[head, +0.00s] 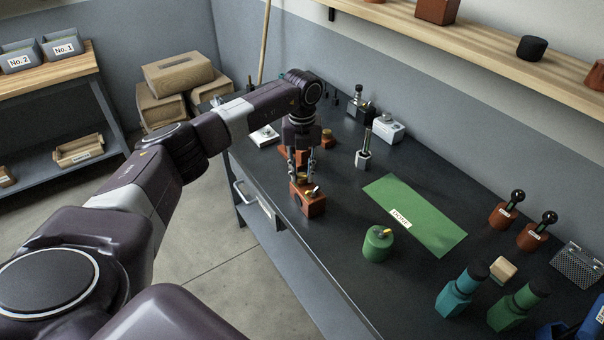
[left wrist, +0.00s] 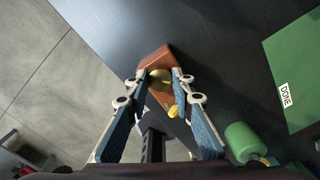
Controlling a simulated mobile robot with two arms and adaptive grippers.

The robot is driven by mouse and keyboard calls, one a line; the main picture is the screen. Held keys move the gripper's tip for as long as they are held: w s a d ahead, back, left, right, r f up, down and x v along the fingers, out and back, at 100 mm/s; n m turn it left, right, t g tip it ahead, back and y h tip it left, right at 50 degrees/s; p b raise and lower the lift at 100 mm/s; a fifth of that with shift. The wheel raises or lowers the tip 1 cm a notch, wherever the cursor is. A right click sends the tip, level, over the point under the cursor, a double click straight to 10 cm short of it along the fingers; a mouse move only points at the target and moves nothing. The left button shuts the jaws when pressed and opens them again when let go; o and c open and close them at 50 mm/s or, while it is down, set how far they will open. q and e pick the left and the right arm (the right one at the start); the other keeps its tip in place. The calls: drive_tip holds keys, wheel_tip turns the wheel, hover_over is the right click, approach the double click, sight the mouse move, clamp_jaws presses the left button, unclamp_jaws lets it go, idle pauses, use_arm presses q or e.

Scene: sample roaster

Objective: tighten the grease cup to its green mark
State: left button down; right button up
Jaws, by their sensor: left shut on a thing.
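My left gripper (head: 302,176) points straight down over an orange-red block (head: 311,206) near the front edge of the dark bench. In the left wrist view its fingertips (left wrist: 161,78) stand on either side of a round brass cup (left wrist: 158,74) on the block (left wrist: 157,57), and they are shut on it. I take this for the grease cup. A small yellow piece (left wrist: 173,111) sticks out beside it toward the palm. The fingers cover part of the cup in the head view. My right gripper is not in view.
A green mat labelled DONE (head: 417,209) lies bare to the right. A green cylinder (head: 378,244) with a yellow top piece stands before it. A small metal post (head: 363,157) stands behind my gripper. Teal and green bottles (head: 460,292) and dark-knobbed red pieces (head: 505,212) stand farther right.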

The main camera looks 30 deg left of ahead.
sight(302, 176)
use_arm(q)
drive_tip(key=m+b, duration=0.1)
drive_tip(key=m, duration=0.3)
drive_tip(key=shift+b, duration=0.4)
drive_tip(key=m+b, duration=0.1)
drive_tip(key=m, duration=0.4)
drive_tip(key=shift+m+b, duration=0.35)
drive_tip(key=shift+m, duration=0.05)
drive_tip(key=m+b, duration=0.1)
drive_tip(key=m, duration=0.4)
drive_tip(key=m+b, duration=0.1)
drive_tip(key=m, duration=0.5)
drive_tip(key=shift+a, duration=0.1)
drive_tip(key=c, duration=1.7)
unclamp_jaws()
drive_tip(key=shift+o, duration=0.2)
wheel_tip(302, 176, up, 12)
